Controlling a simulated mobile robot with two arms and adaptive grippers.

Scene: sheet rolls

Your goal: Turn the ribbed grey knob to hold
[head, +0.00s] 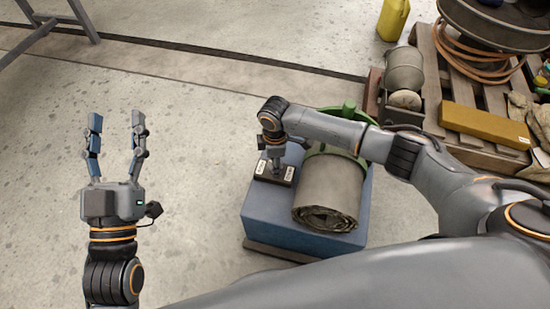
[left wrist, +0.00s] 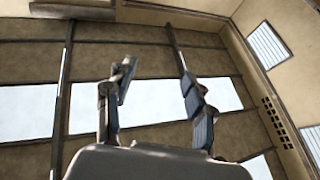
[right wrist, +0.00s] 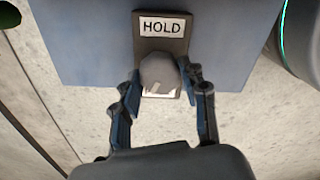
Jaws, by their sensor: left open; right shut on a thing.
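The grey knob (right wrist: 159,70) is in the right wrist view, on a dark plate (right wrist: 181,45) on the blue box (right wrist: 90,45). A white HOLD label (right wrist: 161,26) is above it. A second pale label below it is mostly covered and unreadable. A pale mark shows on the knob's lower side, away from HOLD. My right gripper (right wrist: 161,77) is shut on the knob, one finger on each side. In the head view my right gripper (head: 274,158) hides the knob. My left gripper (head: 116,118) is open and empty over bare floor.
A pallet (head: 482,88) with a yellow box (head: 485,124) and hoses is at the right.

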